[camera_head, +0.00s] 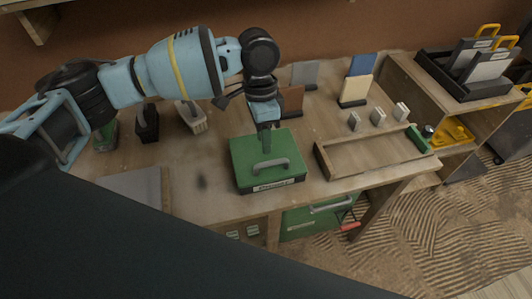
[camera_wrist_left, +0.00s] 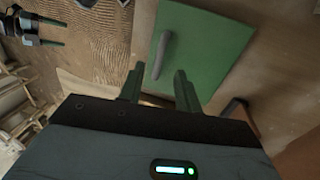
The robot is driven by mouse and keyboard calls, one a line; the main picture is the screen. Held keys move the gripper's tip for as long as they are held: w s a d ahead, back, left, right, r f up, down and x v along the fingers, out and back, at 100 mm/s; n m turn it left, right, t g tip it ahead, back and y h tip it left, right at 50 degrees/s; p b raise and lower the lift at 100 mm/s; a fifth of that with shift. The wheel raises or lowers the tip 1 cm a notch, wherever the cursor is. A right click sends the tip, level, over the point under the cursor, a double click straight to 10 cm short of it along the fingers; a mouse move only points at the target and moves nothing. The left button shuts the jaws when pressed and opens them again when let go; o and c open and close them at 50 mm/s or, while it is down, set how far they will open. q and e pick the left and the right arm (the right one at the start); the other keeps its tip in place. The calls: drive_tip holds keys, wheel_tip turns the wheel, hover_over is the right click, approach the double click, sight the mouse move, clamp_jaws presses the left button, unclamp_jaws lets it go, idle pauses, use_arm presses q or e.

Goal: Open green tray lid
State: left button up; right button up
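The green tray (camera_head: 250,150) is a flat box on the workbench with its lid down. A grey bar handle (camera_head: 270,165) sits on the lid, and a label is on its front edge. My left gripper (camera_head: 266,147) points down over the back part of the lid, behind the handle. In the left wrist view its two green fingers (camera_wrist_left: 160,88) are apart and empty, with the handle (camera_wrist_left: 162,52) on the green lid (camera_wrist_left: 210,45) beyond the tips. Contact with the lid cannot be told. My right gripper (camera_wrist_left: 52,33) shows at the wrist view's upper left, fingers apart.
A shallow wooden tray (camera_head: 365,163) stands right of the green tray. Upright sample boards (camera_head: 355,90) and small blocks (camera_head: 378,116) stand behind. Brushes (camera_head: 192,115) are at the back left. A green drawer (camera_head: 318,217) is under the bench front.

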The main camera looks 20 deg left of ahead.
sight(266, 163)
use_arm(q)
drive_tip(key=shift+s+d+f, duration=0.1)
drive_tip(key=shift+s+f, duration=0.05)
drive_tip(key=shift+f, duration=0.9)
drive_tip(key=shift+s+d+f, duration=0.15)
drive_tip(key=shift+f, duration=0.9)
drive_tip(key=shift+s+d+f, duration=0.1)
drive_tip(key=shift+s+f, duration=0.05)
drive_tip(key=shift+f, duration=0.9)
drive_tip(key=shift+c, duration=0.4)
clamp_jaws()
